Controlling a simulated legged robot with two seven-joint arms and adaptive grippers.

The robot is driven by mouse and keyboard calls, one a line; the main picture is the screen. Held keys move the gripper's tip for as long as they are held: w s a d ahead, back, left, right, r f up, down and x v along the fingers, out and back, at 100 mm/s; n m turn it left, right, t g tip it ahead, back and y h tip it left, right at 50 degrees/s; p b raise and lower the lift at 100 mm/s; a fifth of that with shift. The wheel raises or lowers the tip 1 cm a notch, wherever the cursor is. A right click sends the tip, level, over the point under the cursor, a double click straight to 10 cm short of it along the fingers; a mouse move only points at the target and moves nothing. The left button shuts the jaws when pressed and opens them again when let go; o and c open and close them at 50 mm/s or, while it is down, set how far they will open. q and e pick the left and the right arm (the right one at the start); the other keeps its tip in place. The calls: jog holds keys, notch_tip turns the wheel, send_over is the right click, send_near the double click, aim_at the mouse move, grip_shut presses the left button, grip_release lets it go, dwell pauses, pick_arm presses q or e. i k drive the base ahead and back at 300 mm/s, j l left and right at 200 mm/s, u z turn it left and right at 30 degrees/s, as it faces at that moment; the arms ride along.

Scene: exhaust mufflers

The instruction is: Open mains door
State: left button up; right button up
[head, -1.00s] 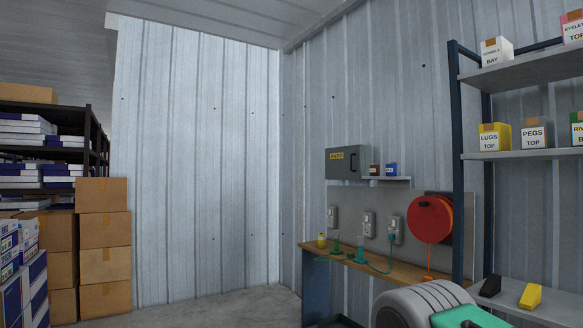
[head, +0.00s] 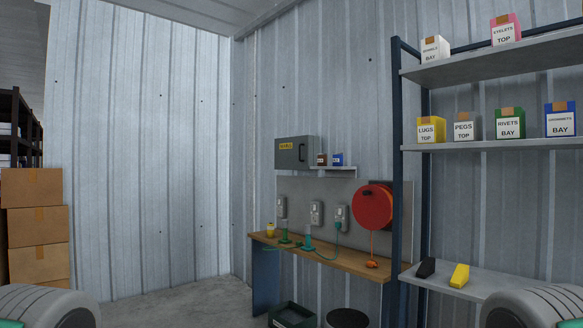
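The mains box is a grey wall cabinet (head: 295,153) with a yellow label (head: 286,146) that seems to read MAINS. It hangs on the corrugated wall above the bench, and its door looks shut. A small dark detail, perhaps a latch, shows on its front. Parts of my arms show as grey ribbed shapes at the bottom left and bottom right corners. Neither gripper's fingers are in view, and both arms are well apart from the cabinet.
A wooden bench (head: 330,259) stands below, with sockets (head: 316,213) and a red reel (head: 372,208) behind it. A shelf rack (head: 490,146) with labelled boxes stands right. A dark crate (head: 291,315) is under the bench. Cartons (head: 36,225) stand left; floor between is clear.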

aim_at(296, 152)
jog(key=i, duration=1.55)
